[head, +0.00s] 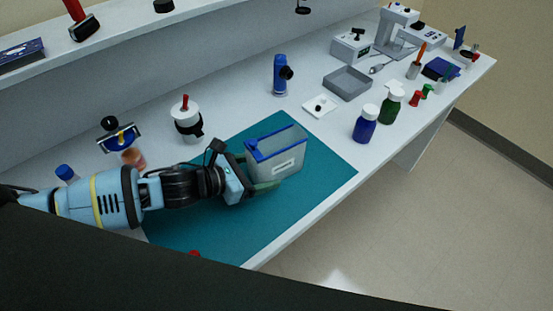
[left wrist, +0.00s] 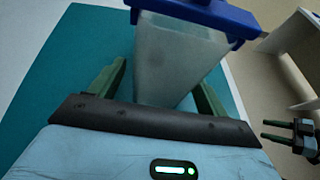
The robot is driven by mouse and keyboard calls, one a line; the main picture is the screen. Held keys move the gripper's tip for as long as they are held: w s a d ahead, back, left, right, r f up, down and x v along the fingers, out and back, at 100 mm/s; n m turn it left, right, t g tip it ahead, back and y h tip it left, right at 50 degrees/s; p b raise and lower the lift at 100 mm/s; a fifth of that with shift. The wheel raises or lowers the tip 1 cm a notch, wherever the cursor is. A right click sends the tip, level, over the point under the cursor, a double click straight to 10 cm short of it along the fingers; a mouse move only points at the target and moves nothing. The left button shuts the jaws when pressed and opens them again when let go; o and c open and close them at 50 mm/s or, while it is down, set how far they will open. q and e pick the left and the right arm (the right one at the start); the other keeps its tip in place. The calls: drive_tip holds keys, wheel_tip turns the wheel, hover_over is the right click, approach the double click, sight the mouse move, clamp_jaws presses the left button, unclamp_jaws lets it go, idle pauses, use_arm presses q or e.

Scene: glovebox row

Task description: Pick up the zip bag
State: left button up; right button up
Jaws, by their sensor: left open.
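My left gripper (head: 257,174) is open at the bag's lower left side. In the left wrist view the bag (left wrist: 178,55) stands between the two green fingers of the left gripper (left wrist: 162,78), with its blue top toward the top edge. I cannot tell whether a finger touches it. My right gripper (left wrist: 277,130) shows at the right edge of the left wrist view, with its two fingers apart and nothing between them.
A blue bottle (head: 366,124) and a green bottle (head: 390,106) stand right of the mat. A white dish (head: 319,106), grey tray (head: 347,83) and blue cylinder (head: 280,75) stand behind. A white pot (head: 187,123) is at the left. The mat's right part is clear.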

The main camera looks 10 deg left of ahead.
sight(262, 161)
use_arm(q)
drive_tip(key=shift+w+d+f, duration=0.3)
drive_tip(key=shift+w+d, duration=0.05)
drive_tip(key=shift+c, duration=0.5)
drive_tip(key=c, duration=1.1)
drive_tip(key=shift+o, duration=0.2)
drive_tip(key=shift+r, duration=0.2)
drive_tip(key=shift+r, duration=1.6)
drive_tip(key=s+d+r, duration=0.1)
drive_tip(key=s+d, duration=0.7)
drive_tip(key=d, duration=0.5)
drive_tip(key=shift+s+d+r, duration=0.2)
drive_tip(key=shift+s, duration=0.2)
drive_tip(key=shift+a, duration=0.1)
drive_tip(key=shift+w+a+f, duration=0.75)
drive_tip(key=shift+w+a, duration=0.7)
drive_tip(key=shift+a, duration=0.75)
drive_tip(key=shift+w+a+f, duration=0.8)
drive_tip(key=shift+w+a, duration=0.7)
drive_tip(key=shift+a, duration=0.7)
drive_tip(key=shift+w+a+f, duration=0.75)
drive_tip(key=shift+w+a, duration=0.7)
drive_tip(key=shift+a, duration=0.75)
